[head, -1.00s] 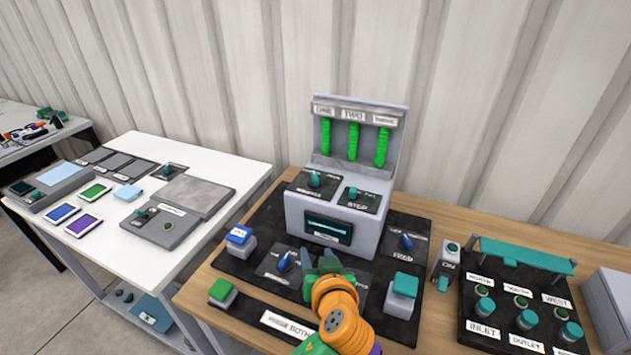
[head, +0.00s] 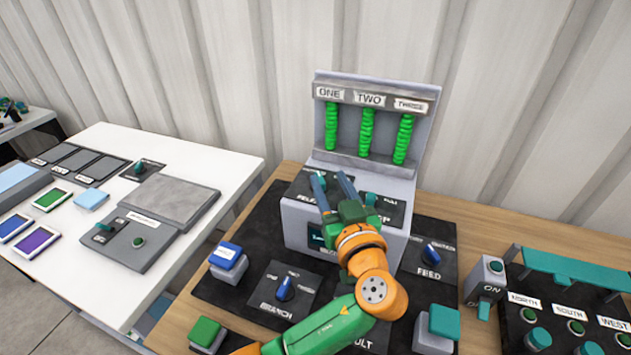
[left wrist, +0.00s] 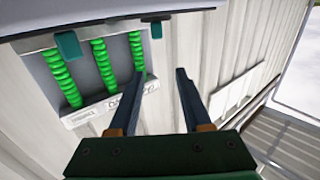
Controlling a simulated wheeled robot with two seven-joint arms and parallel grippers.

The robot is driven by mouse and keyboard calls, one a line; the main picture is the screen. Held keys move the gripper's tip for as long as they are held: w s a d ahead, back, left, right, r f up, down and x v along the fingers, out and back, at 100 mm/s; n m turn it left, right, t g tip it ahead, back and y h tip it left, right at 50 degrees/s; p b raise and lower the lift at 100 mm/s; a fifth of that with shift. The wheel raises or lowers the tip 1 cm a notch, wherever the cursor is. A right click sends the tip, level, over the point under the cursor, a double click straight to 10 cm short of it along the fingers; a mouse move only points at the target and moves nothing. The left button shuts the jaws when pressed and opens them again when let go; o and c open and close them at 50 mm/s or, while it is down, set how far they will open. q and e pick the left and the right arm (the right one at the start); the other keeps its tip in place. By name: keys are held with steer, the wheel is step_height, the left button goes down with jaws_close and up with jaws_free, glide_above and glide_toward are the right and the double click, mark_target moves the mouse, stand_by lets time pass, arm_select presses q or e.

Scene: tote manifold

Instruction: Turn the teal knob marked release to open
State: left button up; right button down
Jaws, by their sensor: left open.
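The grey console (head: 298,222) has two black plates with teal knobs on its upper face. The left plate (head: 303,187) has a partly covered label that seems to begin with RELE; its knob is mostly hidden behind my left gripper's fingers in the head view. In the left wrist view, upside down, this appears to be the teal knob (left wrist: 156,28) on the right. The other teal knob, on the STEP plate (head: 371,199), also shows there on the left (left wrist: 67,45). My left gripper (head: 329,177) is open and empty, its fingertips close to the left knob; contact is unclear.
Three green coiled columns (head: 366,132) stand in the panel behind the knobs. The BRANCH knob (head: 286,288), FEED knob (head: 431,254) and blue button (head: 227,256) surround the console. A manifold panel (head: 545,330) is at right, a white table (head: 100,280) at left.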

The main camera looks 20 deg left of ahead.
mark_target(321, 181)
arm_select(q)
steer(key=f+b, duration=0.3)
steer(key=f, duration=0.1)
steer(key=shift+s+d+f, duration=0.1)
steer(key=shift+s+d, duration=0.1)
steer(key=shift+s, duration=0.05)
steer(key=x, duration=0.2)
steer(key=p+x, duration=0.1)
steer(key=x, duration=0.1)
steer(key=p+x, duration=0.1)
steer(key=x, duration=0.1)
steer(key=shift+w+a+r, duration=0.2)
steer(key=shift+w+r, duration=0.05)
steer(key=shift+w+a+f, duration=0.15)
steer(key=shift+w+a, duration=0.05)
steer(key=shift+w, duration=0.15)
jaws_close()
arm_select(e)
steer(key=shift+s+d+f, duration=0.1)
steer(key=shift+s+f, duration=0.05)
steer(key=shift+f, duration=0.35)
steer(key=shift+s+d+f, duration=0.1)
steer(key=shift+f, duration=0.35)
